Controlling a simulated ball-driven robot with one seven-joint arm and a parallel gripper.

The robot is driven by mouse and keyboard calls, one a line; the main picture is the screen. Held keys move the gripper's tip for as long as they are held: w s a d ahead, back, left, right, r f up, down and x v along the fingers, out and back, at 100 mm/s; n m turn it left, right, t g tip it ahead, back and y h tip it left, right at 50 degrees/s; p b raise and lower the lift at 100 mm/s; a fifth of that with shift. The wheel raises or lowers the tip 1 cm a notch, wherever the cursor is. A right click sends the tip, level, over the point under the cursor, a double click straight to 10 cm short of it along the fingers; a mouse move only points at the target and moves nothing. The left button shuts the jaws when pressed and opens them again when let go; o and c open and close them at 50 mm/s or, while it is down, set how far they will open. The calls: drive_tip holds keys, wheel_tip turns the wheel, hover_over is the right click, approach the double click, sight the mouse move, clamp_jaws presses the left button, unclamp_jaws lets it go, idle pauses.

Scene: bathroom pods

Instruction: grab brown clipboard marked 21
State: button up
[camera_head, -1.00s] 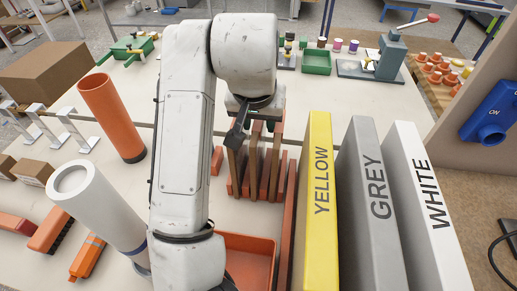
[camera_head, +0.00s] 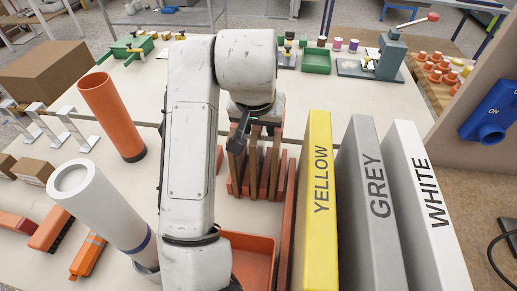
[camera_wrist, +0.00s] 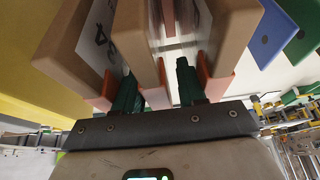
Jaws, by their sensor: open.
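Several brown clipboards (camera_head: 266,172) stand upright side by side in an orange rack (camera_head: 246,192) in the head view. My gripper (camera_head: 241,134) is over their upper left part, partly hidden by my arm. In the wrist view, my gripper (camera_wrist: 158,90) is open, with green fingertips. One brown clipboard (camera_wrist: 143,45) stands between the fingers with its edge toward me. Another clipboard (camera_wrist: 72,42) is left of the left finger and has a partly seen white label. A third clipboard (camera_wrist: 226,28) is right of the right finger. I cannot read 21 on any board.
Tall yellow (camera_head: 320,190), grey (camera_head: 368,200) and white (camera_head: 425,200) binders stand close to the right of the rack. An orange bin (camera_head: 252,262) is in front. An orange tube (camera_head: 112,118) and a white tube (camera_head: 98,205) stand left.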

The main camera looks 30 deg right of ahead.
drive_tip(key=shift+c, duration=0.2)
clamp_jaws()
idle(0.4)
